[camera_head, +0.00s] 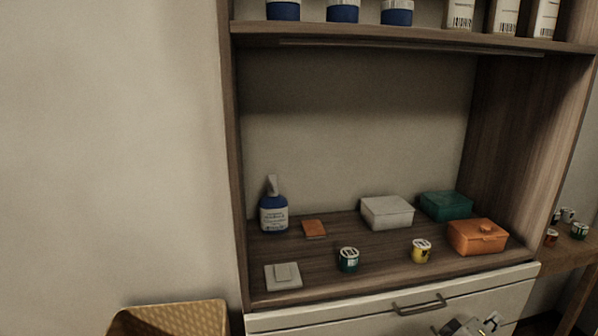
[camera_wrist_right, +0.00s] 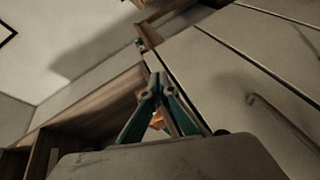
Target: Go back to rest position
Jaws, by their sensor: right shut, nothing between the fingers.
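My right gripper (camera_head: 488,323) shows at the bottom edge of the head view, in front of the white drawer (camera_head: 345,318) and just below its handle (camera_head: 419,304). Only part of it is in the frame. In the right wrist view my right gripper (camera_wrist_right: 158,88) has its two green-sided fingers meeting at the tips, shut with nothing between them. Its tips are apart from the furniture surfaces as far as I can tell. My left gripper is in neither view.
The wooden shelf (camera_head: 330,268) holds a blue-and-white bottle (camera_head: 273,212), white box (camera_head: 387,212), green box (camera_head: 446,205), orange box (camera_head: 477,237), green tin (camera_head: 348,260) and yellow tin (camera_head: 420,251). A wicker basket (camera_head: 170,318) stands lower left. A side table with small tins is at right.

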